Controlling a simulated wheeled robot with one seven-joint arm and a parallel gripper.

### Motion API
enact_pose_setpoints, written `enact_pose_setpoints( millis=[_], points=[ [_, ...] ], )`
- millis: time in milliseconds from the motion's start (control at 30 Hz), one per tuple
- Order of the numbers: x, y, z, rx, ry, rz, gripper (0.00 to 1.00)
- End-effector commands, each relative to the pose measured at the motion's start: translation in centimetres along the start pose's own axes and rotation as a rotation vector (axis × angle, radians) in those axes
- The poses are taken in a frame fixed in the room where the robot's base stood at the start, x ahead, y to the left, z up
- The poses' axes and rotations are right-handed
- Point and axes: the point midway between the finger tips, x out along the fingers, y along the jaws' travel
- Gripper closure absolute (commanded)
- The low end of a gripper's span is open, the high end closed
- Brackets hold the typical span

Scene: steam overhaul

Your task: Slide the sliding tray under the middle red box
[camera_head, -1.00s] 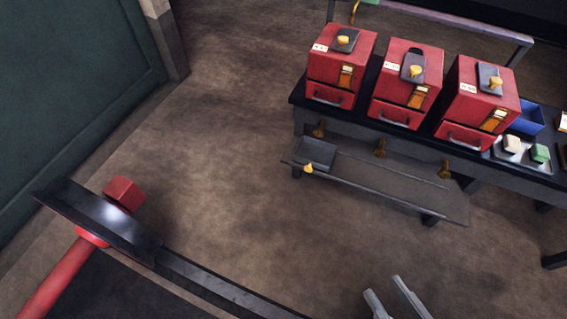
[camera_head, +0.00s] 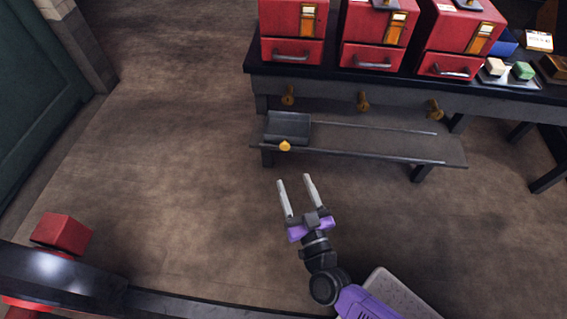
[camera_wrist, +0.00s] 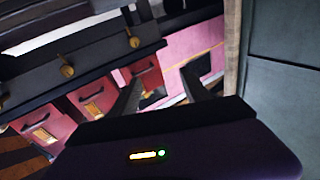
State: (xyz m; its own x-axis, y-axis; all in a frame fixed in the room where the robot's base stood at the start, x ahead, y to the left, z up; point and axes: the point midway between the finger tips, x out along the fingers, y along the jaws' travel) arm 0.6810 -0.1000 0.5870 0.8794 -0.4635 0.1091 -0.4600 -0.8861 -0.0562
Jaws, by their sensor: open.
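The sliding tray (camera_head: 288,128) is a dark shallow tray with a yellow knob (camera_head: 285,146) at its front. It sits at the left end of a low rail shelf (camera_head: 400,146), below the left red box (camera_head: 292,28). The middle red box (camera_head: 374,32) stands on the bench to the right of the tray. My gripper (camera_head: 296,182) is open and empty, over the floor just in front of the tray, with its fingers toward the shelf. In the wrist view the open fingers (camera_wrist: 165,95) show against the red boxes; I cannot make out the tray there.
The right red box (camera_head: 460,40) stands on the bench (camera_head: 300,76). Brass knobs (camera_head: 363,101) line the bench front. The rails right of the tray are clear. A small tray with white and green blocks (camera_head: 508,74) is at right. A red block (camera_head: 62,234) is at lower left.

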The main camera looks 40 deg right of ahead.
Motion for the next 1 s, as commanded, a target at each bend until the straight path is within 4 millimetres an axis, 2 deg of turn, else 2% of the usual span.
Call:
enact_pose_setpoints(
  millis=[33,100,200,300,400,600,767,1000],
  points=[
    [2.1,0.1,3.8,0.000,0.009,0.049,0.45],
    [4.7,0.4,6.9,-0.009,0.006,0.124,0.45],
    [8.1,0.8,10.7,-0.027,-0.010,0.225,0.45],
    [10.7,1.2,13.6,-0.046,-0.037,0.310,0.45],
    [12.6,1.5,15.5,-0.063,-0.063,0.371,0.45],
    [14.3,1.9,16.9,-0.079,-0.095,0.426,0.45],
    [15.9,2.6,17.1,-0.078,-0.096,0.430,0.45],
    [19.3,4.2,17.4,-0.077,-0.094,0.430,0.45]
  ],
)
